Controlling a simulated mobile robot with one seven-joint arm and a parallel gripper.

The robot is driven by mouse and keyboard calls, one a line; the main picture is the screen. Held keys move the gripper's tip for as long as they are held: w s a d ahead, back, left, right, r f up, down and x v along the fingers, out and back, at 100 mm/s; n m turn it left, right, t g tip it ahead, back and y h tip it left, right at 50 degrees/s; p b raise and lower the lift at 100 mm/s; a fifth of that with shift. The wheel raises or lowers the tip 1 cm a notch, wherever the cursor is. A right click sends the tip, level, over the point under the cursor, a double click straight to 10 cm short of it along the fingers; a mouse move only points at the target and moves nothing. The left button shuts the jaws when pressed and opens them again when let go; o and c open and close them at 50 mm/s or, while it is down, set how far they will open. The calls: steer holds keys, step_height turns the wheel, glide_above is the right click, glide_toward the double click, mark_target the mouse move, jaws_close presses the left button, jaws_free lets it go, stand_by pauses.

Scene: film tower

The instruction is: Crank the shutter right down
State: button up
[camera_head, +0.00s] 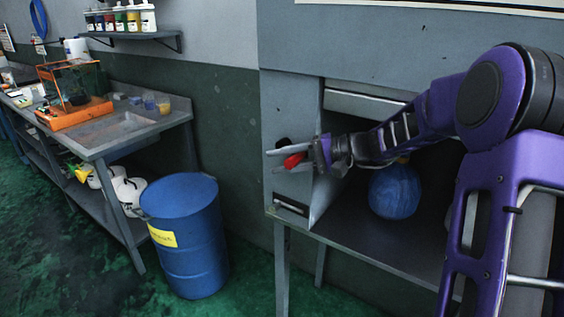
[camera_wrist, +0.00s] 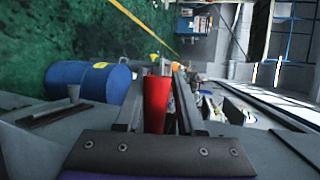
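The shutter (camera_head: 366,106) shows as a pale slat across the top of the opening in a grey cabinet; the opening below it is largely uncovered. A red crank handle (camera_head: 294,160) is at the cabinet's left front, beside a dark round hub (camera_head: 283,144). My gripper (camera_head: 286,161) reaches it from the right, with one finger above and one below. In the wrist view the red handle (camera_wrist: 157,100) stands between my two fingers, which look closed against its sides. My arm covers part of the opening and shutter.
A blue ball-like object (camera_head: 395,192) sits inside the opening on the cabinet floor. A blue drum (camera_head: 186,235) stands left of the cabinet. A workbench (camera_head: 150,122) with an orange-framed machine (camera_head: 75,115) runs along the wall. Green floor lies open in front of the drum.

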steer(key=o, duration=0.4)
steer(key=shift+a+r, duration=0.2)
steer(key=shift+r, duration=0.2)
steer(key=shift+d+f, duration=0.1)
steer(key=shift+d+f, duration=0.1)
steer(key=shift+f, duration=0.15)
